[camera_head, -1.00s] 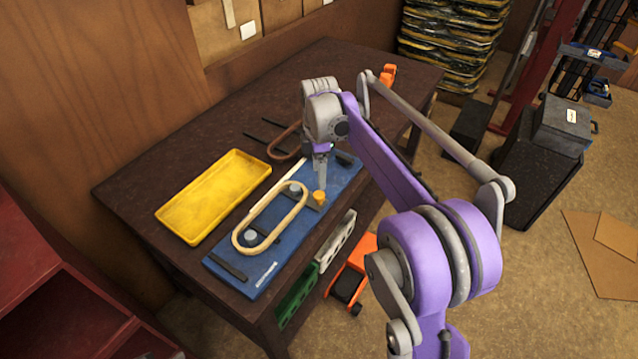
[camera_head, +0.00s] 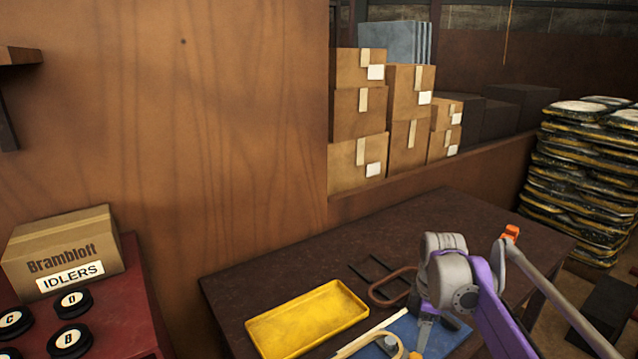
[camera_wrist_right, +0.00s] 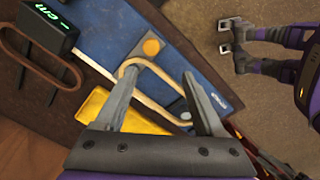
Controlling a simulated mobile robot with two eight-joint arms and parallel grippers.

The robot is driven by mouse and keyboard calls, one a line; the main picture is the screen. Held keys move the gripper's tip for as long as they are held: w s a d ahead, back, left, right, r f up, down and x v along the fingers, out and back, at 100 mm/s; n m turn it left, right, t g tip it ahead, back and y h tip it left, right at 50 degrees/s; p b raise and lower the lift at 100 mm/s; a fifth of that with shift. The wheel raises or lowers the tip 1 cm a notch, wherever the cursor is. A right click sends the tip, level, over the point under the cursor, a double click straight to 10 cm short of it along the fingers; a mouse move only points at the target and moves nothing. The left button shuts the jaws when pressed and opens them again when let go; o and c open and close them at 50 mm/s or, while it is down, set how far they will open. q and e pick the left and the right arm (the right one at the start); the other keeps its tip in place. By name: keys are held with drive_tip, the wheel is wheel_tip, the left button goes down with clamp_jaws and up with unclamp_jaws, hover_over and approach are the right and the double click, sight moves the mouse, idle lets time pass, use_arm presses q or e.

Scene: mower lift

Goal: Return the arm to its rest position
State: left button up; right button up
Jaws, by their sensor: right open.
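My right arm reaches over the dark table (camera_head: 300,270) from the lower right of the head view. Its gripper (camera_head: 424,338) points down over the blue mat (camera_head: 455,333). In the right wrist view the gripper (camera_wrist_right: 160,85) has its two fingers wide apart, with nothing held between them. A cream belt loop (camera_wrist_right: 150,98) and an orange round cap (camera_wrist_right: 151,47) on the mat show beyond the fingers. Their height above the mat is hard to tell. My left gripper does not show in the head view.
A yellow tray (camera_head: 305,318) and a brown belt loop (camera_head: 385,292) lie on the table. A black box with a green display (camera_wrist_right: 47,25) shows in the wrist view. A wooden wall (camera_head: 180,120) and cartons (camera_head: 358,112) stand behind. An idlers box (camera_head: 62,245) sits left.

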drive_tip(key=s+a+f+m+t, duration=0.1)
drive_tip(key=s+a+f+m, duration=0.1)
drive_tip(key=s, duration=0.6)
drive_tip(key=s+a+f+m+t, duration=0.2)
drive_tip(key=s+a+f+m, duration=0.1)
drive_tip(key=s+m, duration=0.4)
drive_tip(key=s+a+f+m+t, duration=0.1)
drive_tip(key=s+a+f+m, duration=0.2)
drive_tip(key=s, duration=0.6)
drive_tip(key=shift+s+a+f+m+t, duration=0.2)
drive_tip(key=shift+f+m+t, duration=0.2)
drive_tip(key=shift+f+m, duration=0.45)
wheel_tip(320, 180, up, 9)
drive_tip(key=n+g, duration=0.5)
drive_tip(key=n, duration=1)
hover_over(416, 357)
wheel_tip(416, 357, down, 11)
drive_tip(key=shift+r, duration=0.2)
clamp_jaws()
